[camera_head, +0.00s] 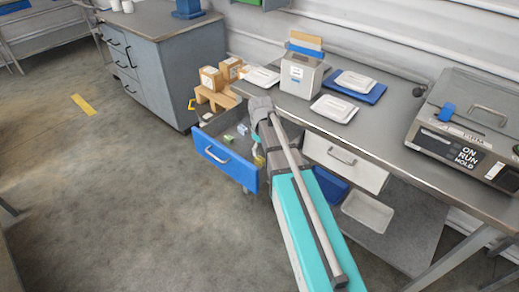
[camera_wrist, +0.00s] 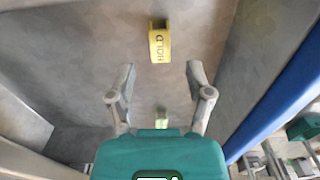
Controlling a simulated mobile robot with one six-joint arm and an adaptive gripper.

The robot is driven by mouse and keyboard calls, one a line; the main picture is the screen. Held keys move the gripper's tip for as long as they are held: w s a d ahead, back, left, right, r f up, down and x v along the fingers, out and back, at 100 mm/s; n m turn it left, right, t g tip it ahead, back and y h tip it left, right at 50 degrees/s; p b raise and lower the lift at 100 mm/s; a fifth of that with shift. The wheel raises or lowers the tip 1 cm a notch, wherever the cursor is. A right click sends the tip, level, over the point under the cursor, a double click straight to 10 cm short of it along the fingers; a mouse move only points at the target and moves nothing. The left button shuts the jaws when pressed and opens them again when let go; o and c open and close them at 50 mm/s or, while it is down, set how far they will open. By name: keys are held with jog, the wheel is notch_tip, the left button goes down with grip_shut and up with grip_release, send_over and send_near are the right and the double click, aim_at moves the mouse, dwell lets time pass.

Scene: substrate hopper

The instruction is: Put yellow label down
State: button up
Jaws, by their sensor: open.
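The yellow label (camera_wrist: 159,46), with dark letters reading HOLD, shows at the top middle of the wrist view, on a grey surface that looks like the floor of the open drawer. My gripper (camera_wrist: 159,82) is open, with its two fingers spread and the label beyond the fingertips, apart from them. The blue-fronted drawer (camera_head: 222,158) is pulled out. My arm hides part of its inside.
A small pale green-yellow thing (camera_wrist: 161,117) lies between my fingers, close to the gripper body. A small green block (camera_head: 228,138) lies in the drawer. Cardboard boxes (camera_head: 211,78) stand behind it. The workbench (camera_head: 385,120) holds a grey bin (camera_head: 300,76) and white trays (camera_head: 334,109).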

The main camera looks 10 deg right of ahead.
aim_at(261, 159)
notch_tip(261, 159, up, 6)
jog(key=p, duration=0.5)
jog(key=shift+s, duration=0.1)
dwell(0.7)
jog(key=s+m, duration=0.7)
jog(key=s, duration=0.8)
jog(key=shift+a, duration=0.4)
